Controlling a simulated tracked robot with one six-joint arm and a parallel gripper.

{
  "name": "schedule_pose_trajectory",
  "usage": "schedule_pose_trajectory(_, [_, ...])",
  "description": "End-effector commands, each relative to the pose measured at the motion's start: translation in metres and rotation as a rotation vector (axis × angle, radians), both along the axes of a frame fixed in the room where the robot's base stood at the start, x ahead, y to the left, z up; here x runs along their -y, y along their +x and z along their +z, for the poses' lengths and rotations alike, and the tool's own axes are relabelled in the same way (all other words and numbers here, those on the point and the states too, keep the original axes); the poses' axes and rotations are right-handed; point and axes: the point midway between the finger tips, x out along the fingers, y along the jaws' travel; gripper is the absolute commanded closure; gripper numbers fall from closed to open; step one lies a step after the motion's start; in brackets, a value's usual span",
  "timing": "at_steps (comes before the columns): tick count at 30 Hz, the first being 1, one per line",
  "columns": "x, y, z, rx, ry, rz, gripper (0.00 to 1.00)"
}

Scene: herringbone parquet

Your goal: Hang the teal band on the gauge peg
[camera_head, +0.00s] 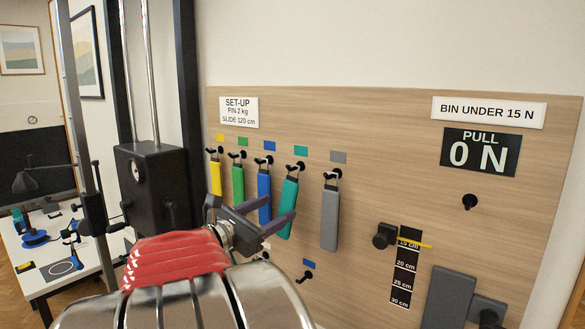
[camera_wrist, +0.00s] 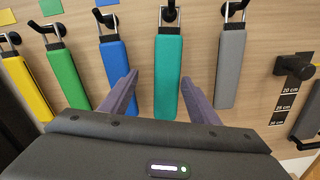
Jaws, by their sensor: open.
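The teal band (camera_head: 287,208) hangs upright by a metal loop from a black hook below a teal tag (camera_head: 301,151). It is fourth from the left in a row of coloured bands. In the wrist view the teal band (camera_wrist: 167,75) stands between the two purple fingers of my gripper (camera_wrist: 162,80), with visible gaps on both sides. My gripper (camera_head: 278,208) is open in front of the band and holds nothing. A black peg (camera_head: 469,202), apparently the gauge peg, is bare under the PULL display (camera_head: 480,152), which reads 0 N.
Blue (camera_head: 264,195), green (camera_head: 238,187) and yellow (camera_head: 215,178) bands hang left of the teal one, a grey band (camera_head: 330,217) right. A black knob (camera_head: 385,235) sits beside a centimetre scale (camera_head: 403,275). A lower hook (camera_head: 304,277) is bare. The SET-UP sign (camera_head: 239,112) reads PIN 2 kg, SLIDE 120 cm.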

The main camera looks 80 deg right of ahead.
Motion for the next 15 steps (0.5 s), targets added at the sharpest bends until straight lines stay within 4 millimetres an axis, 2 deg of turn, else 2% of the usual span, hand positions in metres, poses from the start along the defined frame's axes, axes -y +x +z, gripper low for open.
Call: schedule_pose_trajectory(15, [-0.064, 0.029, 0.000, 0.001, -0.001, 0.004, 0.45])
